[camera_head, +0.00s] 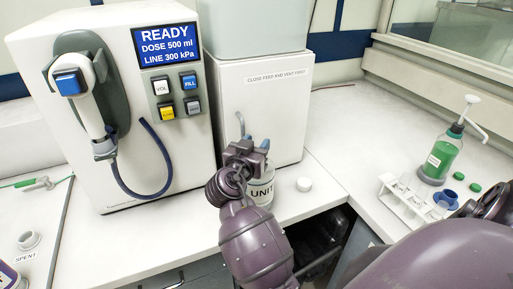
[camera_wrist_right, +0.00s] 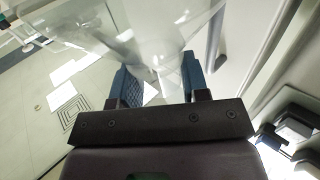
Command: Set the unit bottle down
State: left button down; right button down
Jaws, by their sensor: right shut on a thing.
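The unit bottle (camera_head: 264,190), pale with a dark "UNIT" label, is partly hidden behind my right gripper and arm near the counter's front edge, before the white box. My right gripper (camera_head: 252,146) is shut on its upper part. In the right wrist view, the clear bottle body (camera_wrist_right: 160,35) lies between the blue fingers of the right gripper (camera_wrist_right: 160,85). Whether the bottle's base touches the counter (camera_head: 325,125) is hidden. My left gripper is not in view.
A dosing machine (camera_head: 165,120) reading "READY" stands left, beside a white box (camera_head: 262,105). A green pump bottle (camera_head: 440,155) and a vial rack (camera_head: 405,200) stand at right. The counter between is clear.

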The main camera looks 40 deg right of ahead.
jog(key=shift+a+r, duration=0.1)
jog(key=shift+a, duration=0.05)
jog(key=shift+f, duration=0.2)
jog(key=c, duration=0.6)
grip_release()
jog(key=shift+r, duration=0.2)
jog(key=shift+f, duration=0.1)
